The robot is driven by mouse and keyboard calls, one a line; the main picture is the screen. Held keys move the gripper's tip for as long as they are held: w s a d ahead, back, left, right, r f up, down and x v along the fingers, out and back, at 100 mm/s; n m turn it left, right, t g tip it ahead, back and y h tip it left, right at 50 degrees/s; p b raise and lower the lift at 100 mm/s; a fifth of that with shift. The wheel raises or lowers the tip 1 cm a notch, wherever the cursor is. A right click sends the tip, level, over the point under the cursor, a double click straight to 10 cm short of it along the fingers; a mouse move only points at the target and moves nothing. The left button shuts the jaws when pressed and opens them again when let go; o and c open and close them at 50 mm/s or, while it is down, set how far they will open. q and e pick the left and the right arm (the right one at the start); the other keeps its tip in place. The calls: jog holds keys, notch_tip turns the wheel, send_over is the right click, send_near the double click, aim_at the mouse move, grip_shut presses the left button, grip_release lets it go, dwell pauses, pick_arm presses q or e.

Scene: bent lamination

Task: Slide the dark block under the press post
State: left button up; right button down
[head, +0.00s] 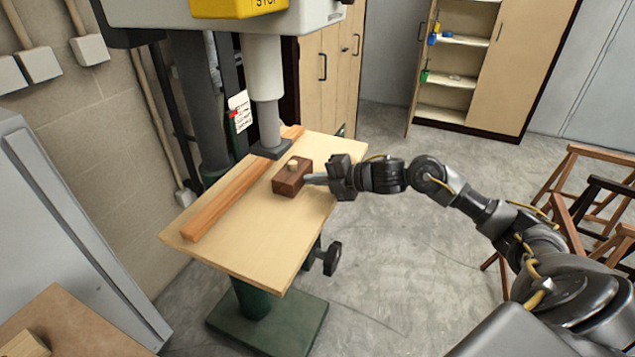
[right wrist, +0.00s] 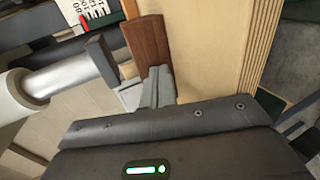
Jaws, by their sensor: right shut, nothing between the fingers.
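The dark brown block (head: 290,178) lies on the light wooden press table (head: 262,245), with a pale round peg (head: 293,161) on its top. The press post (head: 264,85) comes down behind it and ends in a dark square foot (head: 272,148). The block is in front of the foot, not beneath it. My right gripper (head: 312,179) is shut and empty, its tips at the block's right side. In the right wrist view, the fingertips (right wrist: 157,82) are against or very close to the block (right wrist: 148,40); contact is unclear. My left gripper is not in view.
A long orange-brown wooden strip (head: 225,195) runs along the table behind the block, passing beside the foot. The front of the table is clear. A dark clamp knob (head: 328,258) sticks out below the table's right side. Wooden stools (head: 580,195) stand at the right.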

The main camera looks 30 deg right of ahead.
jog(key=shift+w+a, duration=0.15)
jog(key=shift+w, duration=0.05)
jog(key=s+d+r+b, duration=0.1)
jog(key=s+d, duration=0.4)
jog(key=s, duration=0.2)
jog(key=shift+s, duration=0.25)
jog(key=shift+d, duration=0.1)
dwell(0.4)
